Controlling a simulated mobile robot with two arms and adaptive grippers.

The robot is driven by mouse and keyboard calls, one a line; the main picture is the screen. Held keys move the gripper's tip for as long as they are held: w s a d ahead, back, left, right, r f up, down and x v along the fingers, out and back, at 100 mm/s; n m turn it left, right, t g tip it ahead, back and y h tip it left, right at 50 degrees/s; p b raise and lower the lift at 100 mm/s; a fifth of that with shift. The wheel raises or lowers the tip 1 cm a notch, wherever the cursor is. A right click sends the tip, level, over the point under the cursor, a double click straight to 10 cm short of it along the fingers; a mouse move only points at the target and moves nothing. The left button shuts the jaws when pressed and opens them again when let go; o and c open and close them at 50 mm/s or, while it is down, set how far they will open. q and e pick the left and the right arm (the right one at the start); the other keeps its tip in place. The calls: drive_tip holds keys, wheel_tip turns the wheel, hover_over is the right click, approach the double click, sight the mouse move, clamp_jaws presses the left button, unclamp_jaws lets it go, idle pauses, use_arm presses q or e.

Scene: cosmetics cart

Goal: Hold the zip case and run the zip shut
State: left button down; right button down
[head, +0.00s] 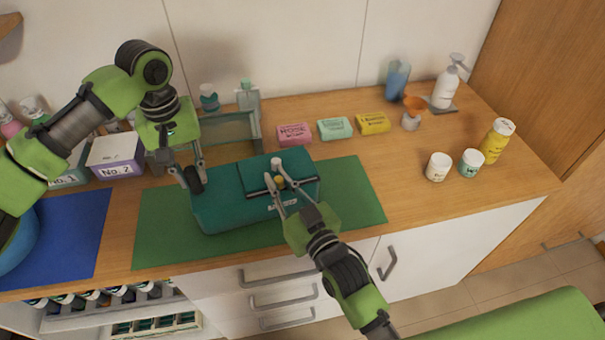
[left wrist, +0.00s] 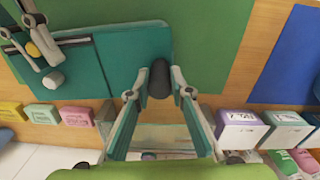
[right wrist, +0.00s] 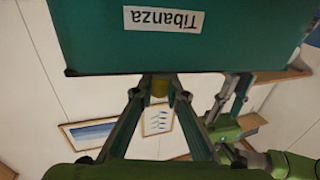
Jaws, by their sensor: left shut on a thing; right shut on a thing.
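The teal zip case (head: 225,208) lies on a green mat (head: 355,190), its white "Tibanza" label (right wrist: 163,20) on the front. My left gripper (head: 188,172) is shut on the dark tab (left wrist: 160,78) at the case's left end. My right gripper (head: 280,190) is shut on the small yellow zip pull (head: 280,182), at the front top edge right of the case's middle. The pull also shows between the fingers in the right wrist view (right wrist: 160,86). I cannot tell how far the zip is closed.
Rose (head: 294,134), mint (head: 334,128) and yellow (head: 373,123) soap boxes stand behind the case. A teal stand (head: 230,130) and the No. 2 box (head: 116,157) are close behind my left gripper. Jars (head: 438,167) stand right; the counter between is clear.

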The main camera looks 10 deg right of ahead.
sight(257, 194)
drive_tip(key=a, duration=0.5)
drive_tip(key=shift+s+a, duration=0.2)
drive_tip(key=shift+s, duration=0.15)
use_arm(q)
drive_tip(key=shift+d, duration=0.1)
use_arm(e)
drive_tip(key=c, duration=2)
unclamp_jaws()
drive_tip(key=shift+o, duration=0.2)
drive_tip(key=shift+d, duration=0.1)
drive_tip(key=shift+s, duration=0.1)
drive_tip(key=v, duration=1.1)
drive_tip(key=shift+s, duration=0.35)
drive_tip(key=shift+d, duration=0.15)
use_arm(q)
drive_tip(key=c, duration=1.7)
unclamp_jaws()
